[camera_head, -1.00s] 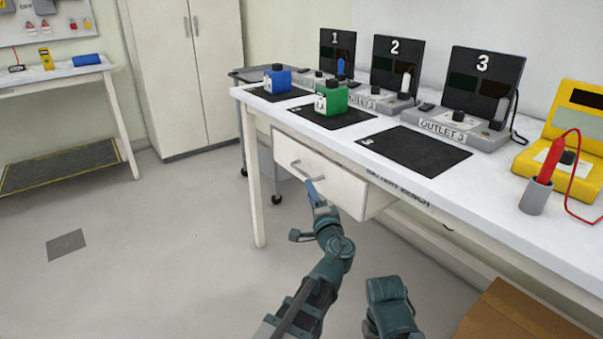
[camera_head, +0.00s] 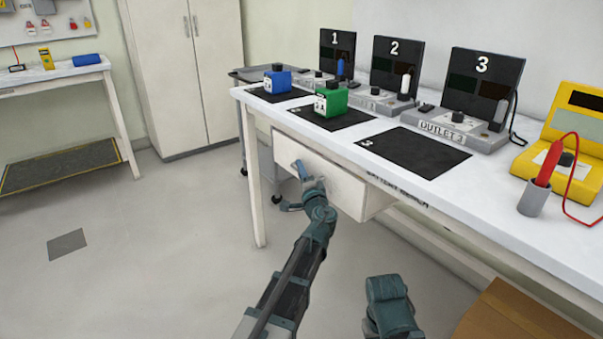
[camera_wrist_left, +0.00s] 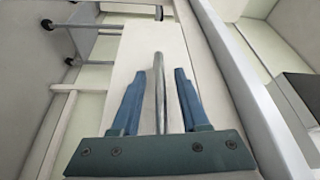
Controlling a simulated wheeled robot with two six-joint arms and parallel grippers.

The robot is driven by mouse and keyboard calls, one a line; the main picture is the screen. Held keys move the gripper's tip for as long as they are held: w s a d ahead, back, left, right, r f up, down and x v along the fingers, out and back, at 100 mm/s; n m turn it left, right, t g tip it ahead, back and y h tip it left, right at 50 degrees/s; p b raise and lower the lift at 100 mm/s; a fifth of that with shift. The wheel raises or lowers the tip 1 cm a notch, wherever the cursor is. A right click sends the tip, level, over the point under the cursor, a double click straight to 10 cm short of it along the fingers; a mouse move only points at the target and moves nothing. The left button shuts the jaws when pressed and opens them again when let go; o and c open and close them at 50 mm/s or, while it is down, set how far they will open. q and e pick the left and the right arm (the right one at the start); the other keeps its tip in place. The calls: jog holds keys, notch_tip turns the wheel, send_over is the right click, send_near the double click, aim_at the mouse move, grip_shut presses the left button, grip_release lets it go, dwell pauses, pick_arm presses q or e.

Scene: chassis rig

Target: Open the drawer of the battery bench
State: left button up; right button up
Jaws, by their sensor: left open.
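The battery bench (camera_head: 480,165) stands at the right in the head view. Its white drawer (camera_head: 345,188) sits under the bench top. My left gripper (camera_head: 305,173) is at the drawer front and covers most of the handle in the head view. In the left wrist view the metal bar handle (camera_wrist_left: 160,85) runs between the two blue fingers of my left gripper (camera_wrist_left: 161,90). The fingers are open, with a gap on each side of the handle.
A green battery block (camera_head: 331,99) and a blue one (camera_head: 277,81) stand on black mats on the bench. A yellow device (camera_head: 575,135) and a red probe in a grey cup (camera_head: 534,199) are at the right. A cardboard box (camera_head: 515,315) is low at right.

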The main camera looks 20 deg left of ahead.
pick_arm(q)
grip_shut()
dwell(1.3)
